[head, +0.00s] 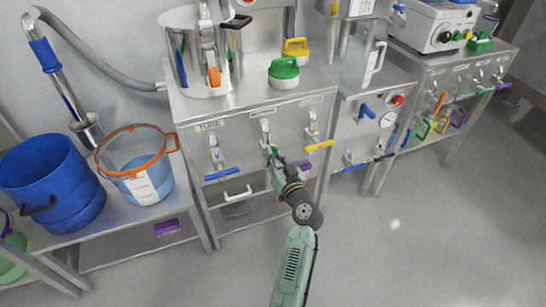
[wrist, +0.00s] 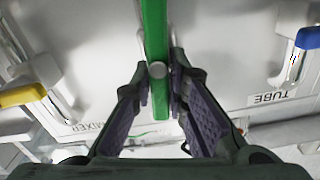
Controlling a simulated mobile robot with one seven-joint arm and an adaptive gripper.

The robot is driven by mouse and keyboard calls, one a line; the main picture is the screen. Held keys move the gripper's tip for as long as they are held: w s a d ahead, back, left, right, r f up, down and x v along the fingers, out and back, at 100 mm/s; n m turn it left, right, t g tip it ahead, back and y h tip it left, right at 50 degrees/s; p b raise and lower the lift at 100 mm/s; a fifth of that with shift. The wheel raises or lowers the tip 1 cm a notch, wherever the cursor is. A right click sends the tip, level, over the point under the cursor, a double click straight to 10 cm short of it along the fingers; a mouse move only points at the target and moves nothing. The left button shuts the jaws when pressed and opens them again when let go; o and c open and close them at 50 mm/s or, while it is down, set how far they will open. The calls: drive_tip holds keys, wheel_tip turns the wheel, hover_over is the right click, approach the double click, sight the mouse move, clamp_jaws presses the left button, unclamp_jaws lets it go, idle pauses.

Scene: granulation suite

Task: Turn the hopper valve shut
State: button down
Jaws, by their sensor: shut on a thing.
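A row of three valves is on the front of the steel bench. The middle valve (head: 266,130) has a green lever handle (wrist: 154,30), which runs up and down the middle of the wrist view. My gripper (head: 270,155) is at this valve and shut on the green handle, with a purple-padded finger on each side in the wrist view (wrist: 160,75). The gripper hides most of the handle in the head view. The label above this valve is too small to read.
The left valve, labelled TUBE, has a blue handle (head: 221,174). The floor to the right is clear.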

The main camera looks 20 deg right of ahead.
drive_tip(key=shift+s+d+f+m, duration=0.1)
drive_tip(key=shift+d+f+m, duration=0.25)
drive_tip(key=shift+m, duration=2.25)
drive_tip(key=shift+w+d+f+m, duration=0.1)
drive_tip(key=shift+d+f+m, duration=0.2)
drive_tip(key=shift+m, duration=2.3)
drive_tip(key=shift+s+d+f+m, duration=0.1)
drive_tip(key=shift+d+f+m, duration=0.2)
drive_tip(key=shift+m, duration=2.3)
drive_tip(key=c, duration=1.8)
unclamp_jaws()
drive_tip(key=shift+o, duration=1.3)
drive_tip(key=shift+a+r, duration=0.1)
